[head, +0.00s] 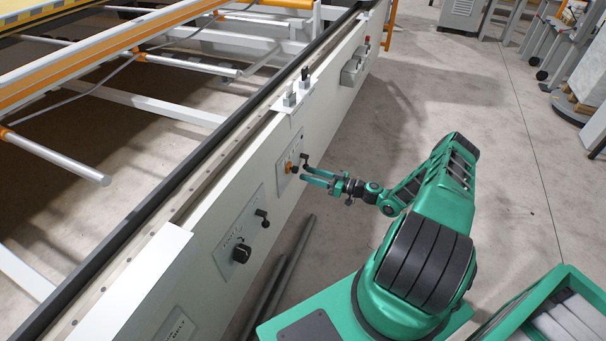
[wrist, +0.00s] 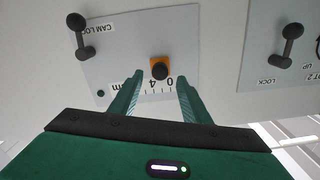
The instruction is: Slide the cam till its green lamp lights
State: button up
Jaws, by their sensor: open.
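The cam, an orange block with a black knob, sits on a pale panel (wrist: 120,45) in the wrist view (wrist: 159,68). It also shows in the head view (head: 289,167). A scale marked 0 and 4 runs beside it. A small dark dot (wrist: 101,93) on the panel may be the lamp; no green shows on it. A black lever (wrist: 79,38) stands by the partly cut-off label "CAM LO". My gripper (wrist: 160,77) is open, its green fingers on either side of the knob. I cannot tell whether they touch it. The head view shows my gripper (head: 303,176) close to the panel.
A second panel (wrist: 278,50) labelled LOCK and UP has its own black lever (wrist: 292,42). In the head view, another panel with a black knob (head: 241,253) is nearer on the white beam (head: 205,215). Grey tubes (head: 283,272) lie on the floor below the beam.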

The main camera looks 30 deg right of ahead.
jog(key=v, duration=0.7)
dwell(0.4)
jog(key=s+a+r+m+g+h, duration=0.15)
jog(key=s+r+g, duration=0.35)
jog(key=r, duration=0.5)
jog(key=s+a+r+g+h, duration=0.1)
jog(key=s+r+g+h, duration=0.25)
jog(key=r, duration=0.55)
jog(key=s+a+r+m+g+h, duration=0.1)
jog(key=s+a+r+g+h, duration=0.1)
jog(key=s+r+g, duration=0.6)
jog(key=s+a+r+m+t+h, duration=0.1)
jog(key=s+a+r+m+h, duration=0.1)
jog(key=s+r+m, duration=0.2)
jog(key=s+a+r+m+t+h, duration=0.1)
jog(key=s+r+m, duration=0.3)
jog(key=s+r, duration=0.7)
jog(key=s+a, duration=0.1)
jog(key=s, duration=0.4)
jog(key=shift+s+r+h, duration=0.2)
jog(key=shift+s+h, duration=0.05)
jog(key=shift+h, duration=0.15)
jog(key=shift+a+m, duration=0.15)
jog(key=shift+m, duration=0.1)
